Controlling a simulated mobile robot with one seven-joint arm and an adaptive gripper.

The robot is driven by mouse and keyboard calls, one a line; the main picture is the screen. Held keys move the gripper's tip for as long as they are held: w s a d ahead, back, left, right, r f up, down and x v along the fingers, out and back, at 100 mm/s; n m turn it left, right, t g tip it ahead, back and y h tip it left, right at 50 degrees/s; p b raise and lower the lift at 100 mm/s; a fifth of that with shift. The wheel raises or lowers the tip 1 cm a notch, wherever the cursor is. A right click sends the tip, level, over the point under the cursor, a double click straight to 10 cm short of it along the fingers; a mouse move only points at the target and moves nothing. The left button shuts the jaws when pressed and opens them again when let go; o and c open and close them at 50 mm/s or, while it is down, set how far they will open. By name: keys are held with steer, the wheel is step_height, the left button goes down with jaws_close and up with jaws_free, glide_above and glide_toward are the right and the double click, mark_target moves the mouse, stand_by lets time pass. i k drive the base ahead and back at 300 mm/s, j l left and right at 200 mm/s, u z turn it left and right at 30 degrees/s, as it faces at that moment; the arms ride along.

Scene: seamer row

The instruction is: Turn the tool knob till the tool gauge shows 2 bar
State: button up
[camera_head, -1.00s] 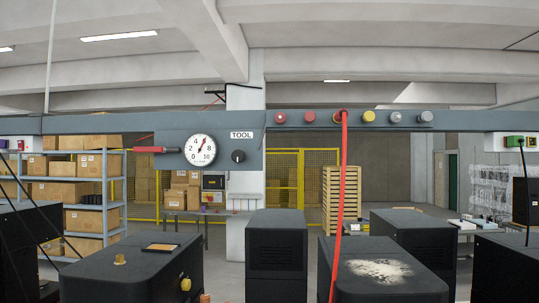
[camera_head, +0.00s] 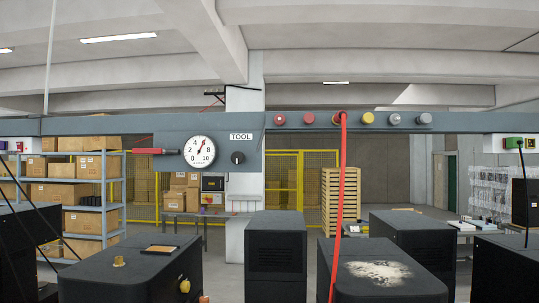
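The tool gauge (camera_head: 200,151) is a round white dial on the grey panel hung from the overhead beam. Its red needle points up and slightly right, past the 4, at roughly 6. The tool knob (camera_head: 238,158) is a small black round knob to the right of the gauge, under the white TOOL label (camera_head: 241,136). A pale mark shows on the knob, but it is too small to read its angle surely. My gripper is not in view, and nothing touches the knob.
A red-handled part (camera_head: 155,151) sticks out left of the gauge. Several coloured fittings line the beam (camera_head: 465,122) to the right, and a red hose (camera_head: 340,200) hangs from one. Dark machines (camera_head: 275,255) stand below. The space before the panel looks clear.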

mark_target(237, 157)
steer(key=j, duration=0.8)
steer(key=i+j, duration=0.15)
steer(key=j, duration=0.7)
steer(key=z, duration=0.05)
